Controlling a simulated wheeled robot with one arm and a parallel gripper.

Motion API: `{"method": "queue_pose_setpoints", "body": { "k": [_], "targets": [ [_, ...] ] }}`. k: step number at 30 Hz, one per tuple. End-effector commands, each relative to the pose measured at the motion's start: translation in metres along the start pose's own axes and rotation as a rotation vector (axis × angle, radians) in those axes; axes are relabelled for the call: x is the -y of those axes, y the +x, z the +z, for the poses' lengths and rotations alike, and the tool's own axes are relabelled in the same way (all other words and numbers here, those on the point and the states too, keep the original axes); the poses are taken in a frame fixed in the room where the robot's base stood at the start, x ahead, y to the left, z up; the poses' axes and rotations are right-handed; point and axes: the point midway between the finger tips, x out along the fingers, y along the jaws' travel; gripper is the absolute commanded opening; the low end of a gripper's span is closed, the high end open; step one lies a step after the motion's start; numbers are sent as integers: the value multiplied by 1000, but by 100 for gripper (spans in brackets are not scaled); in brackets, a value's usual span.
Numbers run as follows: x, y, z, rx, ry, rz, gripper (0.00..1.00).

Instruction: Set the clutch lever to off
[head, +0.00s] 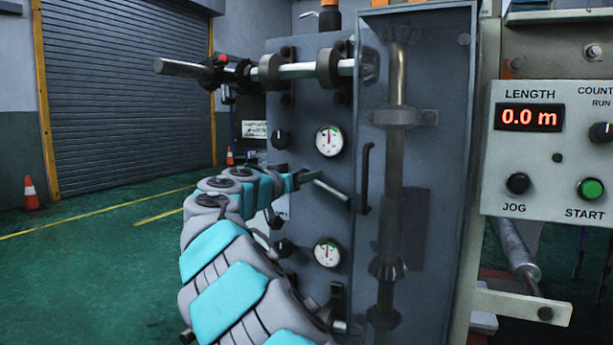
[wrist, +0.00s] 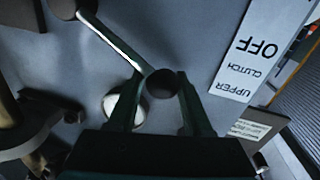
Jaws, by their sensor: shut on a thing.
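The clutch lever (head: 332,188) is a light metal rod on the front of the grey machine cabinet. In the head view it slants up and left from its base to my gripper (head: 304,178), which hides its end. In the wrist view the rod (wrist: 112,42) runs from a dark base at upper left to a round black knob (wrist: 161,83). The knob sits between the two fingers of my gripper, which is shut on it. A white label (wrist: 258,50) reading OFF, CLUTCH, UPPER appears upside down right of the knob.
Two round gauges (head: 328,140) and dark knobs (head: 280,139) are on the panel around the lever. A dark vertical handle (head: 366,178) stands close to the right of the lever base. A horizontal shaft (head: 300,70) sticks out above. Open floor (head: 110,260) lies to the left.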

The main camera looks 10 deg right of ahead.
Motion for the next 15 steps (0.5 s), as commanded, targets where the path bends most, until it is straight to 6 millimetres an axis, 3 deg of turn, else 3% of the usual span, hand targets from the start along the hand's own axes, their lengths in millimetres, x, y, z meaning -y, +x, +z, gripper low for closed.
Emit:
{"method": "queue_pose_setpoints", "body": {
  "k": [15],
  "targets": [
    [18,-2,46,-48,-320,5,0]
  ]
}}
